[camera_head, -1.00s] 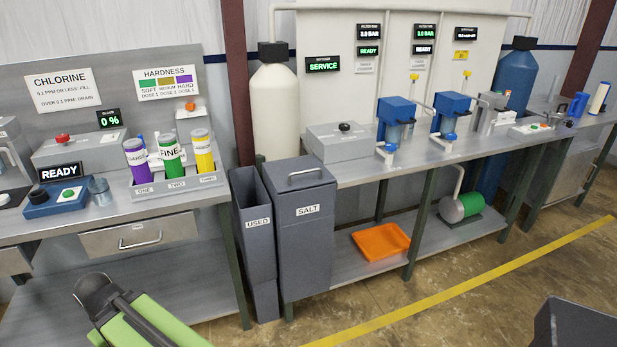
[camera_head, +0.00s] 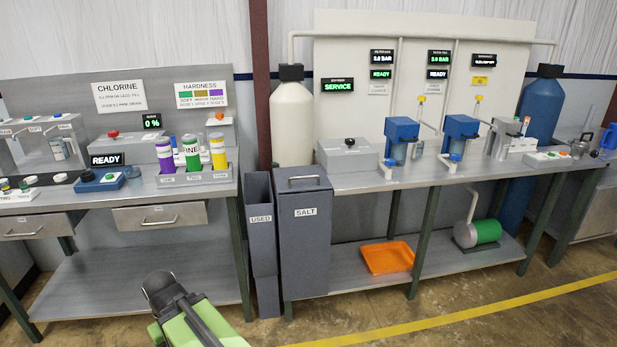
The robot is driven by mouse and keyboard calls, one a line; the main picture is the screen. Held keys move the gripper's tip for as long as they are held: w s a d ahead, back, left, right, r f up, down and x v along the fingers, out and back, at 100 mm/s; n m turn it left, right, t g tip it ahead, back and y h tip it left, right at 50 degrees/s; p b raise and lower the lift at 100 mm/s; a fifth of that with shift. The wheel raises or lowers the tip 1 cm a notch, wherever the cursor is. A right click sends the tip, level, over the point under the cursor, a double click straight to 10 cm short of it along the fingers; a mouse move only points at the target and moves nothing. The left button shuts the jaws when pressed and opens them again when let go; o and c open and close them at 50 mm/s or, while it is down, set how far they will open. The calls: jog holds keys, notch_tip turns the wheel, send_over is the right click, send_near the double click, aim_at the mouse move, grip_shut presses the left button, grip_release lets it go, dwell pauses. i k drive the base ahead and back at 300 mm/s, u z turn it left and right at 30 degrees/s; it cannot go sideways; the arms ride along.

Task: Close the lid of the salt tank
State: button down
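The salt tank (camera_head: 304,245) is a tall dark grey bin with a SALT label, standing at the left end of the long bench. Its lid (camera_head: 304,185) has a pale bar handle and appears to lie flat over the top; from here I cannot tell whether a small gap remains. Part of my own green arm with a dark rounded joint shows at the bottom, to the left of the tank and apart from it. My gripper's fingers are not visible.
A narrow grey USED bin (camera_head: 262,235) stands open-topped just left of the tank. Benches (camera_head: 150,192) and (camera_head: 430,172) lie on both sides. An orange tray (camera_head: 387,258) sits on the lower shelf. The floor in front, with a yellow line (camera_head: 480,313), is clear.

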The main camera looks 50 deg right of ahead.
aim_at(301, 173)
jog(key=z, duration=0.3)
jog(key=i, duration=1)
jog(key=u, duration=0.1)
